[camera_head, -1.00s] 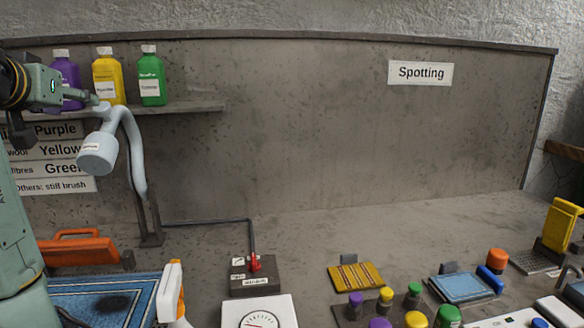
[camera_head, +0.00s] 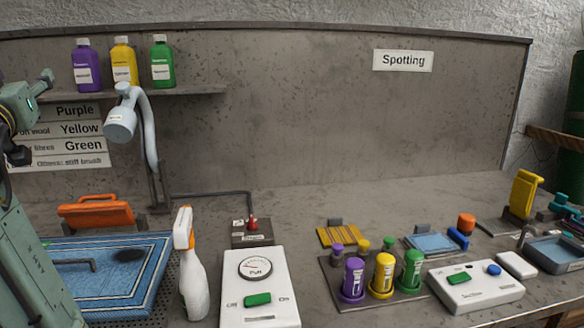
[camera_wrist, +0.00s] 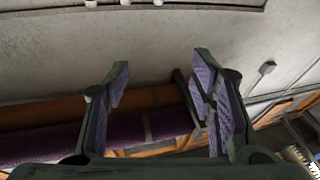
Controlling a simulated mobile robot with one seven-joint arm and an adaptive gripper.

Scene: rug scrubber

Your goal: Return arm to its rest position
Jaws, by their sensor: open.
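My gripper (camera_wrist: 160,78) is open and empty in the wrist view, its two purple-padded fingers spread wide apart. Beyond the fingers are a pale wall and a purple and orange-brown band; nothing lies between the fingertips. In the head view my green arm stands folded at the far left edge, left of the pale lamp-like nozzle (camera_head: 121,124). The gripper's fingers cannot be made out there.
A gauge box (camera_head: 258,300), several colored bottles and a tray (camera_head: 565,253) fill the bench's front.

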